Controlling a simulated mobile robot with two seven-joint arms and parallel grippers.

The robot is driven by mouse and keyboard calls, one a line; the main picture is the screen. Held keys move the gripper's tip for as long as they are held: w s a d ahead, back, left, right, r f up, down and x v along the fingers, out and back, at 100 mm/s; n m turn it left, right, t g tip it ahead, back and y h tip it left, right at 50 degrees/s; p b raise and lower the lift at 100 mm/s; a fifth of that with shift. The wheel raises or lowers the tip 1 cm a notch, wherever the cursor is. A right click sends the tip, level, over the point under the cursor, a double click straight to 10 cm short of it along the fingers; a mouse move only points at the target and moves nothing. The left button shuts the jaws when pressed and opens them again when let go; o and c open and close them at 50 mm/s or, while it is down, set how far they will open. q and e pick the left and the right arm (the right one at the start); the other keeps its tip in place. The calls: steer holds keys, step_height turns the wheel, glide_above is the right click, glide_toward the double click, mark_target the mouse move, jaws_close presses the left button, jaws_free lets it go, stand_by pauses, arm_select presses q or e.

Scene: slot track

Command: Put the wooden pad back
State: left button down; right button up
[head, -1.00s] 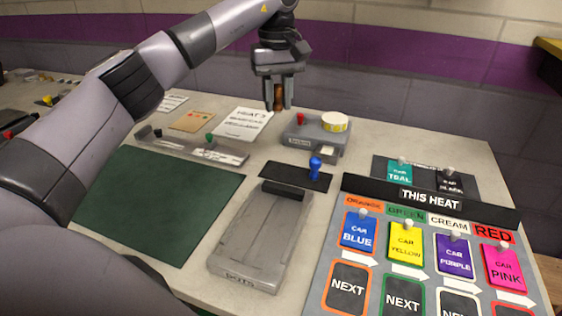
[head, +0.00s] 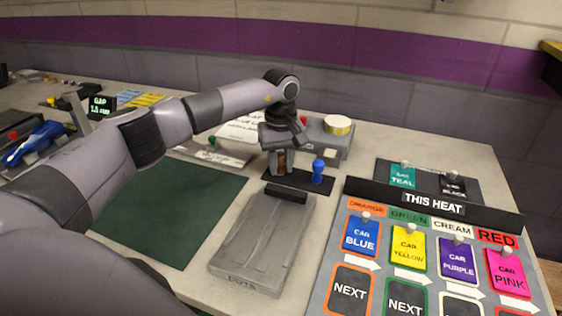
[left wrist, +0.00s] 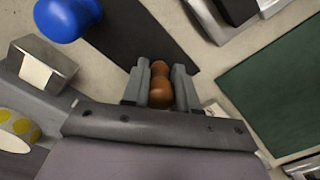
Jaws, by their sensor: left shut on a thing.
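My left gripper (head: 279,168) is shut on the wooden pad (head: 281,159), a brown piece with a rounded, waisted handle. The wooden pad also shows between the fingers in the left wrist view (left wrist: 160,90). The gripper points down at the left part of a small black mat (head: 298,182). The mat also shows in the left wrist view (left wrist: 122,35). A blue handled piece (head: 318,172) stands upright on the mat, to the right of the gripper. The pad's underside is hidden, so I cannot tell whether it touches the mat. My right gripper is not in view.
A grey tray (head: 262,245) lies in front of the mat. A grey stand with a yellow-dotted white roll (head: 337,125) is behind it. A dark green mat (head: 185,215) lies left. The heat board (head: 430,235) with coloured car cards is at right.

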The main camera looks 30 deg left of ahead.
mark_target(281, 154)
arm_select(q)
steer(key=shift+r, duration=0.1)
steer(key=c, duration=0.9)
jaws_free()
step_height(281, 154, up, 12)
steer(key=shift+r, duration=0.1)
